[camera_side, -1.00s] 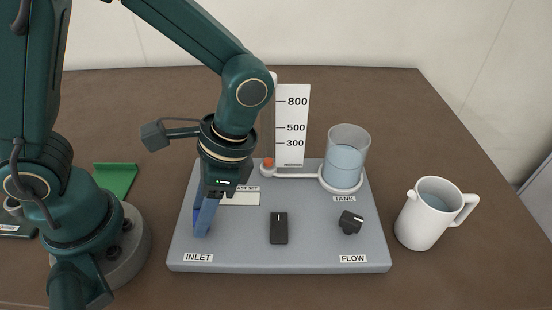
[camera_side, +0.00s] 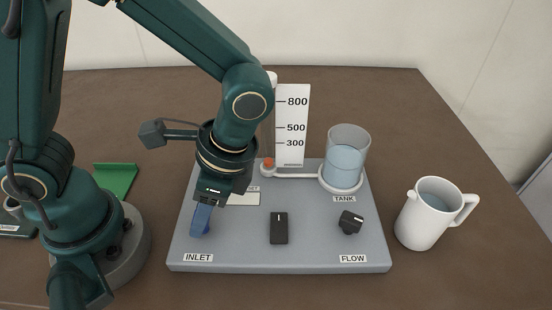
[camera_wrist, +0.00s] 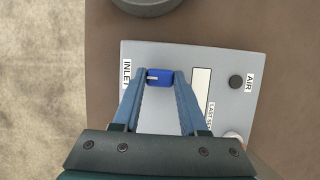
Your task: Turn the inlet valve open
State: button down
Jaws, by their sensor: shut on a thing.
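The inlet valve is a blue knob (camera_wrist: 159,77) next to the INLET label (camera_wrist: 127,74) in the wrist view. Its white mark lies across the picture, on the side toward that label. My gripper (camera_wrist: 160,76) is shut on the knob, one blue finger on each side. In the side view my gripper (camera_side: 202,220) points down at the left part of the grey panel (camera_side: 240,262), above the INLET label (camera_side: 198,258). The fingers hide most of the knob there.
A black switch (camera_side: 279,228) and a black FLOW knob (camera_side: 350,222) are to the right on the panel. Behind them stand a clear tank (camera_side: 345,165) with bluish liquid and a white scale (camera_side: 292,125).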

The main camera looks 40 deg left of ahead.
jog(key=shift+c, duration=2.2)
grip_release()
jog(key=shift+v, duration=2.6)
